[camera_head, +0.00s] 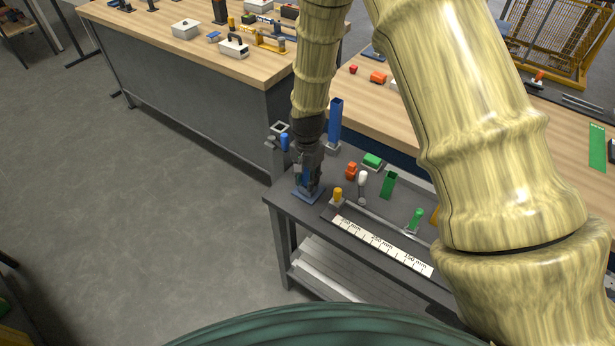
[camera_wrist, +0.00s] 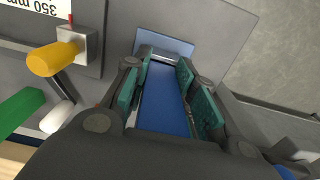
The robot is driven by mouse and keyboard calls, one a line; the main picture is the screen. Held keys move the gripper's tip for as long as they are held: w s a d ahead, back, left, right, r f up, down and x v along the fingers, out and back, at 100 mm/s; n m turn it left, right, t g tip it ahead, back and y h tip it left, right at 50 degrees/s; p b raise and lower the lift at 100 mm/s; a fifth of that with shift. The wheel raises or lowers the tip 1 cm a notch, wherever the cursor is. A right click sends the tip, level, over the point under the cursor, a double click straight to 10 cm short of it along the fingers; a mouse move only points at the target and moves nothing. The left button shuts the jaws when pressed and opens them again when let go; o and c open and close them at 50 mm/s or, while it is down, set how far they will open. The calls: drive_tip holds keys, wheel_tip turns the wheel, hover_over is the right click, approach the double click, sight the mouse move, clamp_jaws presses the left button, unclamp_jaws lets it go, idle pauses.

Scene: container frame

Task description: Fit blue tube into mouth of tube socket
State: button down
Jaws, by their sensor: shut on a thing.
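My gripper (camera_head: 309,172) points down near the left end of the dark bench. Its pads, also in the wrist view (camera_wrist: 160,95), are shut on a blue tube (camera_wrist: 163,105). The tube's far end meets a pale, narrow edge, perhaps the tube socket's mouth (camera_wrist: 157,53), above a flat blue plate (camera_wrist: 170,42). This plate (camera_head: 307,196) also shows below my gripper in the head view. I cannot tell whether the tube's end is inside the mouth or only at it. The fingers hide much of the tube in the head view.
A tall blue hollow post (camera_head: 335,118) stands close behind my gripper. Grey fixtures with a blue cylinder (camera_head: 284,143) are at left. A yellow peg (camera_head: 338,194), green hollow block (camera_head: 389,184) and white ruler (camera_head: 382,247) lie to the right. The bench's left edge is close.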

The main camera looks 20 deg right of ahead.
drive_tip(key=shift+f, duration=0.35)
drive_tip(key=c, duration=1.1)
unclamp_jaws()
drive_tip(key=shift+r, duration=0.1)
wheel_tip(320, 180, up, 12)
drive_tip(key=shift+f, duration=0.1)
